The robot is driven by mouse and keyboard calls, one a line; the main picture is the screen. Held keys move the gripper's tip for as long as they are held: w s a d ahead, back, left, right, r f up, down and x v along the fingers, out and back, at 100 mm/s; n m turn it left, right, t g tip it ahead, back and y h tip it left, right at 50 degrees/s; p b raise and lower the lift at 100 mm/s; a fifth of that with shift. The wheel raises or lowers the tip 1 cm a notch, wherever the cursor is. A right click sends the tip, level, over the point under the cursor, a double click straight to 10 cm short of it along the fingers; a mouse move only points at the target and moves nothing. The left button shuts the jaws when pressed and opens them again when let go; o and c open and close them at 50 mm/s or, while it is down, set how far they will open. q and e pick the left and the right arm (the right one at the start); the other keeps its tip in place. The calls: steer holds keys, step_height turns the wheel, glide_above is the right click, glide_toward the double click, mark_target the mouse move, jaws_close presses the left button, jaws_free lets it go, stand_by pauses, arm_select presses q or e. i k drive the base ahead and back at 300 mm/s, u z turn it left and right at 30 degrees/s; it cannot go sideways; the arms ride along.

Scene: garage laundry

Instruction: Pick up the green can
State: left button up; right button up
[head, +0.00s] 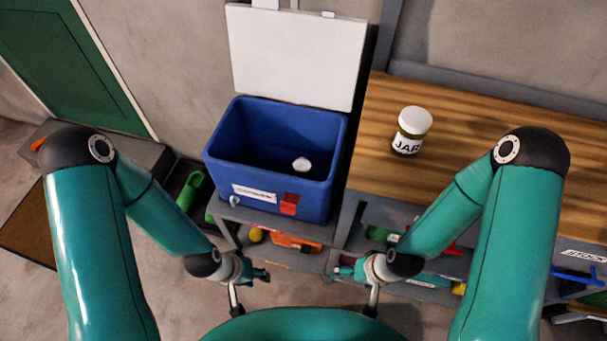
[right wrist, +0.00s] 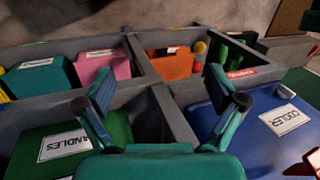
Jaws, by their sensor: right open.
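I cannot make out a sure green can in either view. A green object (head: 190,190) lies in a dark box left of the blue cooler in the head view; its kind is unclear. My left gripper (head: 262,274) hangs low in front of the cooler; its fingers are too small to read. My right gripper (head: 343,271) is low in front of the shelf, below the wooden bench. In the right wrist view its two fingers (right wrist: 161,85) are spread, with nothing between them.
The blue cooler (head: 225,170) stands with its white lid (head: 295,55) raised and a small white round thing (head: 301,164) inside. A labelled jar (head: 410,130) stands on the wooden bench (head: 470,140). The right wrist view shows a green box labelled candles (right wrist: 100,150) and an orange box (right wrist: 172,64).

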mark_target(302, 167)
steer(key=z, duration=0.8)
steer(key=i, duration=0.15)
steer(key=u, duration=2.65)
steer(key=k, duration=1.6)
steer(key=z, duration=0.25)
